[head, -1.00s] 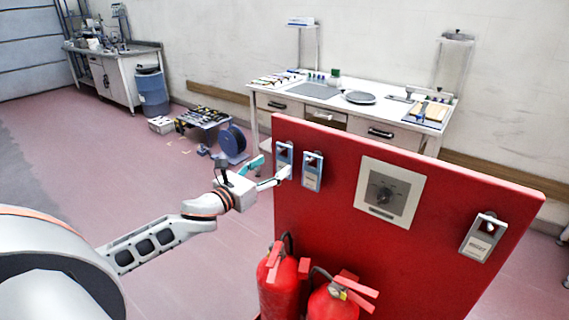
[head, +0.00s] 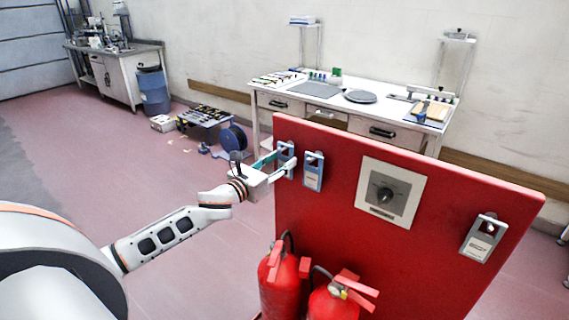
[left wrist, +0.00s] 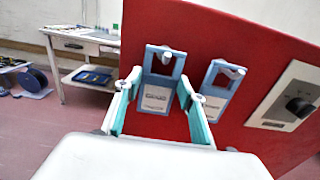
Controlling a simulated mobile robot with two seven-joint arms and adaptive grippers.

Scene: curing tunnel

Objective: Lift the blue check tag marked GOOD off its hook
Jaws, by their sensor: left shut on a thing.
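A blue-framed tag (head: 289,147) with a pale label hangs at the left end of the red board; it also shows in the left wrist view (left wrist: 156,97). Its label is too small to read, so I cannot tell if it says GOOD. My left gripper (head: 282,163) is shut on this tag, one teal finger at each side edge in the left wrist view (left wrist: 158,83). A hook peg shows in the tag's top opening, so it appears still on its hook. A second blue tag (head: 313,172) hangs just right of it. My right gripper is out of view.
The red board (head: 340,215) carries a dial panel (head: 384,193) and a greyer tag (head: 483,238) farther right. Red fire extinguishers (head: 279,283) stand at its front. A white workbench (head: 350,118) is behind. Open floor lies to the left.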

